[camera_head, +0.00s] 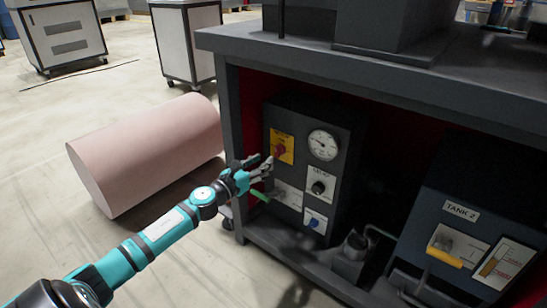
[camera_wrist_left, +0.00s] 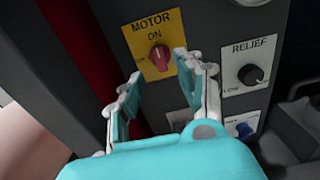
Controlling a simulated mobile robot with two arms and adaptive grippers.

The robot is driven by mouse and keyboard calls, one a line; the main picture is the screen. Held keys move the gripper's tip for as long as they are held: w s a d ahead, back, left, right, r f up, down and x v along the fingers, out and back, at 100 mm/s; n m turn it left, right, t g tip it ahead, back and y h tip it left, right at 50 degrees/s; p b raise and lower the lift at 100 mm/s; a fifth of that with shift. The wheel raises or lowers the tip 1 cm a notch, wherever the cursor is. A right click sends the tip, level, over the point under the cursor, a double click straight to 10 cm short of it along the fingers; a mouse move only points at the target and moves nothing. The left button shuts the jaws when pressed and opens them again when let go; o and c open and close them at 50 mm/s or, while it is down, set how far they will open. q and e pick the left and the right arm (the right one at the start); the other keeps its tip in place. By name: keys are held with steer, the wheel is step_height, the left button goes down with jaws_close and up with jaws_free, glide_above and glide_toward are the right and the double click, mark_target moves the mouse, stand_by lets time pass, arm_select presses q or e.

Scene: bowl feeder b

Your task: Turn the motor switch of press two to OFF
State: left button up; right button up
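The motor switch is a red knob (camera_head: 280,150) on a yellow plate on the dark control box (camera_head: 340,200) under the bench. In the left wrist view the knob (camera_wrist_left: 159,58) sits below the words MOTOR and ON, and its pointer stands roughly upright, toward ON. My left gripper (camera_head: 263,165) is just in front of the box, left of and slightly below the knob. In the left wrist view its two fingers (camera_wrist_left: 160,68) are spread, with the knob showing between and just beyond the tips. Contact is not visible. My right gripper is not in view.
The box also carries a round gauge (camera_head: 323,145), a black RELIEF knob (camera_wrist_left: 251,75) and a blue knob (camera_wrist_left: 244,130). A TANK 2 unit (camera_head: 461,211) stands to the right. The bench top (camera_head: 400,75) overhangs the box. A pink cylinder (camera_head: 150,150) lies on the floor at left.

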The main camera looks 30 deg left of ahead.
mark_target(276, 152)
arm_select(q)
steer(key=w, duration=0.2)
steer(key=w+b, duration=0.1)
steer(key=w, duration=0.3)
steer(key=shift+w+d, duration=0.2)
steer(key=shift+d, duration=0.05)
steer(key=shift+c, duration=0.4)
jaws_close()
